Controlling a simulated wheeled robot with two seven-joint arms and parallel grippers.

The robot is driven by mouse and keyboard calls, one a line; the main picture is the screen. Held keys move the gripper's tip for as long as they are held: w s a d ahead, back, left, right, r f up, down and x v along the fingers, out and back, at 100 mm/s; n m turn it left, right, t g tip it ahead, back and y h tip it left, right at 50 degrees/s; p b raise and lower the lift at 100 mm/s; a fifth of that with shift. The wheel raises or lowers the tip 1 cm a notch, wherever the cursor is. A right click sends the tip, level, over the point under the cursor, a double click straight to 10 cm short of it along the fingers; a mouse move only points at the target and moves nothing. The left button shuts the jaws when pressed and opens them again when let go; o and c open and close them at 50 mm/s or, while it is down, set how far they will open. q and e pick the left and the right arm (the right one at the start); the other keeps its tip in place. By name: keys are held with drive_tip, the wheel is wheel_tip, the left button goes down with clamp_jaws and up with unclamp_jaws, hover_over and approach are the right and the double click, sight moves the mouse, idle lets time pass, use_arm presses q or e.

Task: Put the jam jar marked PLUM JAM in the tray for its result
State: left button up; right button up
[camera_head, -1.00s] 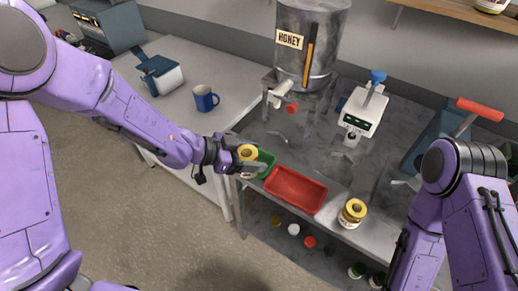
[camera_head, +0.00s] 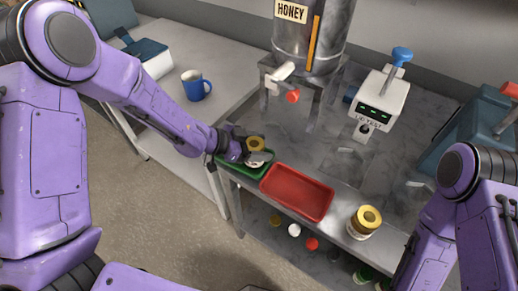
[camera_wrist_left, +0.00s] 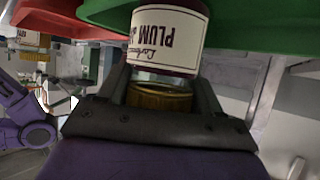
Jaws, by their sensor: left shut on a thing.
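The PLUM JAM jar (camera_wrist_left: 166,38) has a cream label and dark jam. Its gold lid (camera_head: 256,143) faces up in the head view. My left gripper (camera_head: 259,154) is shut on the jar, with one finger on each side of it in the left wrist view. The jar is over or in the green tray (camera_head: 237,171); I cannot tell whether its base touches the tray floor. The red tray (camera_head: 298,192) lies empty just right of the green one. My right gripper is outside the frames; only its arm shows.
Another gold-lidded jar (camera_head: 364,222) stands right of the red tray. The honey tank (camera_head: 309,38) and a lid tester with a blue knob (camera_head: 379,101) stand behind. A blue mug (camera_head: 196,85) is on the left counter. Several lids or jars lie on the shelf below.

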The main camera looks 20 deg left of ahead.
use_arm(q)
drive_tip(key=o, duration=1.5)
drive_tip(key=shift+s, duration=0.1)
drive_tip(key=shift+s+r, duration=0.2)
drive_tip(key=shift+a, duration=0.15)
drive_tip(key=v, duration=1.1)
drive_tip(key=shift+s+a+r, duration=0.1)
drive_tip(key=shift+s+a, duration=0.1)
drive_tip(key=shift+a, duration=0.1)
